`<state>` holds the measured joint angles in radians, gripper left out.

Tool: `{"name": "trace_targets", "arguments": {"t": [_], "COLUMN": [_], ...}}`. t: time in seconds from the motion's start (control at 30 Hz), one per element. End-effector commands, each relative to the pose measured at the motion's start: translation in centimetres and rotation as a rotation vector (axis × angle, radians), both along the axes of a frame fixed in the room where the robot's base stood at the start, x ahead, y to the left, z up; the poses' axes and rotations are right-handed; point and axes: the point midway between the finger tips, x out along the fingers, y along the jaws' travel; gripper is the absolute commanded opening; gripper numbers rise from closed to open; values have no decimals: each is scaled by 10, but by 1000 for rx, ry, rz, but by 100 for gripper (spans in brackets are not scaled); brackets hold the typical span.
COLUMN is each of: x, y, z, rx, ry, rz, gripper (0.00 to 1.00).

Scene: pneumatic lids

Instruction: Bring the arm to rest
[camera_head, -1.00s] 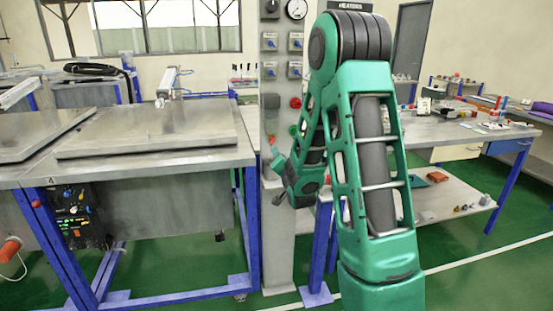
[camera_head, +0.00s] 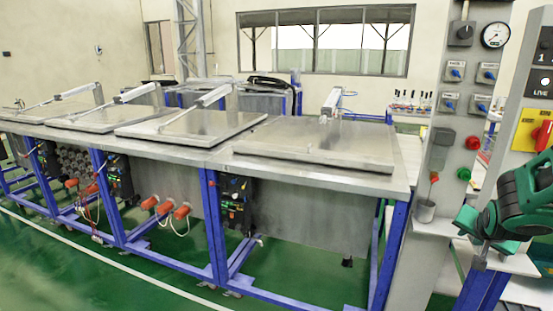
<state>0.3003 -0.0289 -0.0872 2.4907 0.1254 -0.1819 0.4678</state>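My green arm shows only in part, cut off by the right edge of the head view. Its bent dark-and-green joint is beside the grey control column. The end of the arm, my gripper (camera_head: 467,221), seems to be the small green part just right of the grey cup on the column. Its fingers are too small to make out, so I cannot tell whether it is open or shut. Nothing is clearly held. Several grey lids lie down on the long bench, the nearest lid (camera_head: 318,143) at its right end.
The grey control column (camera_head: 424,170) carries switches, a gauge (camera_head: 495,35), a red button and a green button. A yellow panel with a red switch (camera_head: 541,135) is at the far right. The long bench (camera_head: 410,160) has blue legs. Green floor is clear at the lower left.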

Motion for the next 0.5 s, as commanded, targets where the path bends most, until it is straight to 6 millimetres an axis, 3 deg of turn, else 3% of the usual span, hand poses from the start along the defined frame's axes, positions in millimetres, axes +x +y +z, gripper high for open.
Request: {"name": "trace_targets", "arguments": {"t": [0.27, 0.5], "x": [-113, -216], "y": [33, 78], "z": [-4, -1], "rx": [82, 213], "ry": [356, 626], "rz": [74, 194], "gripper": [23, 23]}}
